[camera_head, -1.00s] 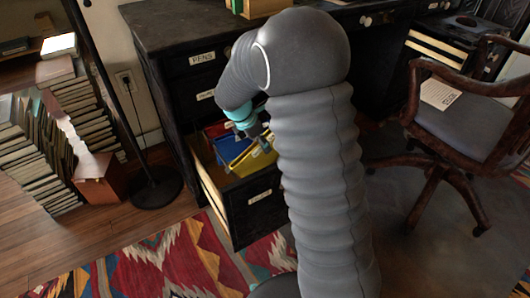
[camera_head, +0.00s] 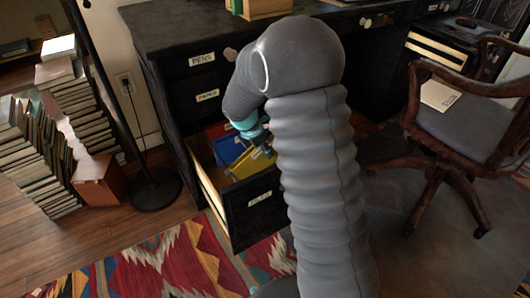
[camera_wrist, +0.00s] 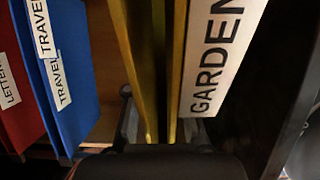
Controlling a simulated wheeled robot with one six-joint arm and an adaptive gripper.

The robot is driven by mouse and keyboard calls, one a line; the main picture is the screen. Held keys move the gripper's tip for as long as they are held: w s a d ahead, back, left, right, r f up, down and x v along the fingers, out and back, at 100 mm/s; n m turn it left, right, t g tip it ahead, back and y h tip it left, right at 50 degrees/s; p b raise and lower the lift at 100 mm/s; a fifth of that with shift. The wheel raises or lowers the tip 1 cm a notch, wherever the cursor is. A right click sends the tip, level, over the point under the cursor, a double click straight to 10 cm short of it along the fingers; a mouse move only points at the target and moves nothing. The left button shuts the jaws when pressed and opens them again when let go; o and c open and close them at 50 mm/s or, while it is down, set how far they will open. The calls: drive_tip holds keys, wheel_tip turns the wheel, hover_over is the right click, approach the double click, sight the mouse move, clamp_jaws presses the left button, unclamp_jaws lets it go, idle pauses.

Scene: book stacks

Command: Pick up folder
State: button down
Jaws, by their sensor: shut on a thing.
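A yellow folder (camera_wrist: 142,60) with a white GARDEN label stands upright in the open lower drawer (camera_head: 255,212). In the head view the yellow folder (camera_head: 250,164) is at the drawer's front, partly hidden by my arm. My gripper (camera_wrist: 160,132) is shut on it, a finger on each side. My gripper (camera_head: 258,138) is partly hidden in the head view. A blue folder (camera_wrist: 75,85) labelled TRAVEL and a red folder (camera_wrist: 12,75) labelled LETTER stand to the left in the wrist view, apart from the fingers.
The black desk (camera_head: 160,35) rises behind the drawer, with shut labelled drawers above it. A wooden chair (camera_head: 460,125) stands at right. A lamp base (camera_head: 155,190) and stacked books (camera_head: 35,150) are at left. A patterned rug (camera_head: 170,265) lies in front.

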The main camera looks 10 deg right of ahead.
drive_tip(key=d+r+p, duration=0.1)
drive_tip(key=r, duration=0.3)
drive_tip(key=d+r+m+y+p, duration=0.1)
drive_tip(key=d+r, duration=0.1)
drive_tip(key=r, duration=0.2)
drive_tip(key=d+r+g+y+p, duration=0.1)
drive_tip(key=d+r+p, duration=0.1)
drive_tip(key=r, duration=0.2)
drive_tip(key=shift+s+r+m, duration=0.1)
drive_tip(key=shift+s+m, duration=0.25)
drive_tip(key=shift+m, duration=0.05)
drive_tip(key=shift+s+r+y+p, duration=0.2)
drive_tip(key=shift+s+y+p, duration=0.05)
drive_tip(key=shift+y+p, duration=0.15)
drive_tip(key=a, duration=0.1)
drive_tip(key=a+y, duration=0.1)
drive_tip(key=a, duration=0.2)
drive_tip(key=shift+s+r+n+y, duration=0.2)
drive_tip(key=shift+r+n+y, duration=0.05)
drive_tip(key=shift+n+y, duration=0.05)
drive_tip(key=shift+a, duration=0.15)
drive_tip(key=shift+n+g+y, duration=0.3)
drive_tip(key=shift+n+y, duration=0.1)
drive_tip(key=shift+f, duration=0.15)
wheel_tip(320, 180, down, 19)
drive_tip(key=b, duration=1.2)
drive_tip(key=shift+b, duration=0.3)
